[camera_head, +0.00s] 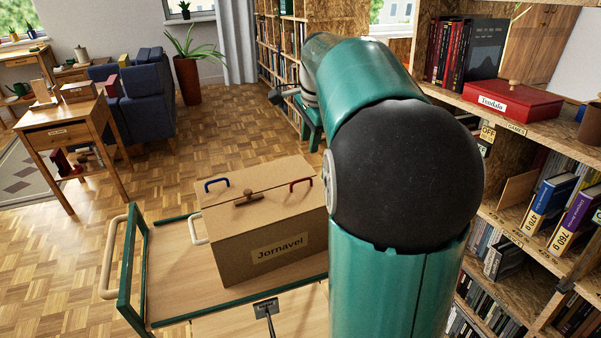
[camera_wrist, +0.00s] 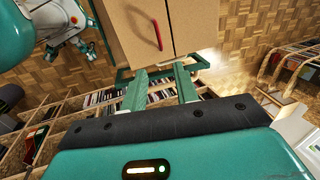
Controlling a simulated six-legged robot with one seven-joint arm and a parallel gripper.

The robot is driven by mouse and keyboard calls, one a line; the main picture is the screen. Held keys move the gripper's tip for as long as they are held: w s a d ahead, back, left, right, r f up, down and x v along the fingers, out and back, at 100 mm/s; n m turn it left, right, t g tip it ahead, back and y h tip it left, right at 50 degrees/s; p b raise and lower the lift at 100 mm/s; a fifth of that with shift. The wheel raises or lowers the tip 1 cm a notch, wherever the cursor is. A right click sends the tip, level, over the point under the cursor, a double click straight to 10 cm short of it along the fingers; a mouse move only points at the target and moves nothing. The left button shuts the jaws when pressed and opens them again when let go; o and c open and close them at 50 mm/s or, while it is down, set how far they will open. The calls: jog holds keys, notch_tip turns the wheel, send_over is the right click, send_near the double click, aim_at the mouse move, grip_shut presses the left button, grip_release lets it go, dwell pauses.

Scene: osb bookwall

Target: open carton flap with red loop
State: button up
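The cardboard carton labelled Jornavel (camera_head: 232,262) stands upright on a wooden cart. Its top flaps look shut. The red loop (camera_head: 300,182) stands up on the right part of the top, and the blue loop (camera_head: 216,182) is at the left. A brown wooden toggle (camera_head: 249,199) sits between them near the seam. In the wrist view the carton (camera_wrist: 190,27) and its red loop (camera_wrist: 158,36) are beyond my fingers. My gripper (camera_wrist: 161,74) is open, its two green fingers apart with nothing seen between them, short of the loop. My arm hides the gripper in the head view.
The cart (camera_head: 170,268) has a green frame and a pale handle (camera_head: 108,268) at its left. A bookshelf (camera_head: 510,215) stands close on the right, with a red box (camera_head: 511,101) on top. A desk (camera_head: 58,135) and blue armchair (camera_head: 145,100) stand back left. Parquet floor between is clear.

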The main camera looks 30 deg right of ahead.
send_over(305, 189)
notch_tip(305, 189, down, 12)
jog(key=shift+f, duration=0.15)
grip_shut()
